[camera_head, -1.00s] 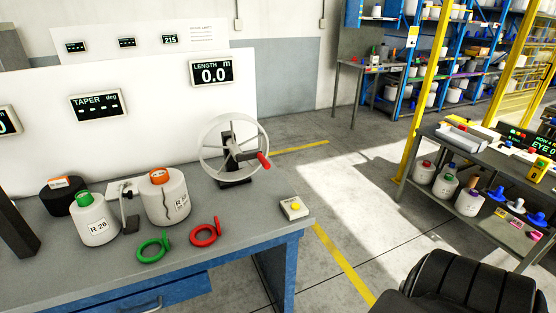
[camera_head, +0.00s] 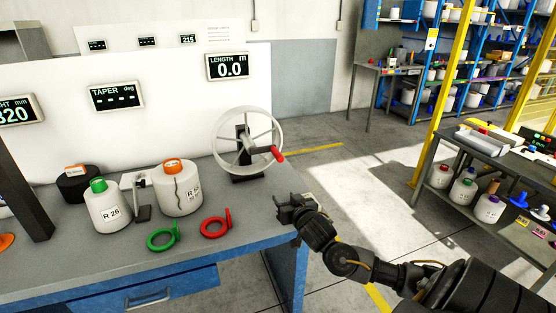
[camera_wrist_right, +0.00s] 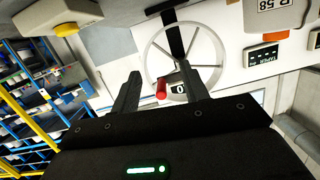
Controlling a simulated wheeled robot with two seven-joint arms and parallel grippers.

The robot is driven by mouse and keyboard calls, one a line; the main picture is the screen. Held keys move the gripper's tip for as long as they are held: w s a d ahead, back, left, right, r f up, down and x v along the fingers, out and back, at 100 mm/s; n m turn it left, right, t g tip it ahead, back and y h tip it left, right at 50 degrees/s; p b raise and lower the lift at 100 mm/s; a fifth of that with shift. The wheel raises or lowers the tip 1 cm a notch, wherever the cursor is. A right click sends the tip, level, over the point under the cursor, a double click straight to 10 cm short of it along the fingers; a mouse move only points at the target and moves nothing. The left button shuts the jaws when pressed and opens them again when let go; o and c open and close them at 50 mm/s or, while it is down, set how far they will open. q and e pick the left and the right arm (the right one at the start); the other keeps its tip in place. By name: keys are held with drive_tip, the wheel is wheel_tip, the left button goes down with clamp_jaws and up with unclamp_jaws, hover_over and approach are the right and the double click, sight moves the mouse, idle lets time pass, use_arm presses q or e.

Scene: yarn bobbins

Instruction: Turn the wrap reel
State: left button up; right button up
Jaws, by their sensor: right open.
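The wrap reel (camera_head: 221,143) is a white spoked wheel on a black stand at the right end of the bench. Its crank has a red handle (camera_head: 278,154) pointing to the lower right. The length display (camera_head: 231,67) behind it reads 0.0 m. My right gripper (camera_head: 291,203) is over the bench's right edge, in front of the reel and apart from it. In the right wrist view its jaws (camera_wrist_right: 163,84) are open and empty, with the red handle (camera_wrist_right: 161,90) showing beyond and between the fingers. My left gripper is not in view.
Bobbins R 26 (camera_head: 109,209) and a larger one (camera_head: 177,194) stand on the bench (camera_head: 85,261) left of the reel. A side table (camera_head: 430,217) stands at the right.

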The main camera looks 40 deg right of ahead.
drive_tip(key=m+t+h, duration=0.1)
drive_tip(key=t, duration=0.1)
approach(278, 155)
drive_tip(key=x, duration=0.3)
drive_tip(key=p+x, duration=0.1)
drive_tip(key=x, duration=0.2)
drive_tip(key=p+x, duration=0.1)
drive_tip(key=x, duration=0.2)
drive_tip(key=shift+w+d+f, duration=0.25)
drive_tip(key=shift+d+f, duration=0.1)
drive_tip(key=shift+d, duration=0.05)
drive_tip(key=shift+p+x, duration=0.4)
drive_tip(key=shift+x, duration=0.45)
drive_tip(key=shift+f, duration=0.15)
clamp_jaws()
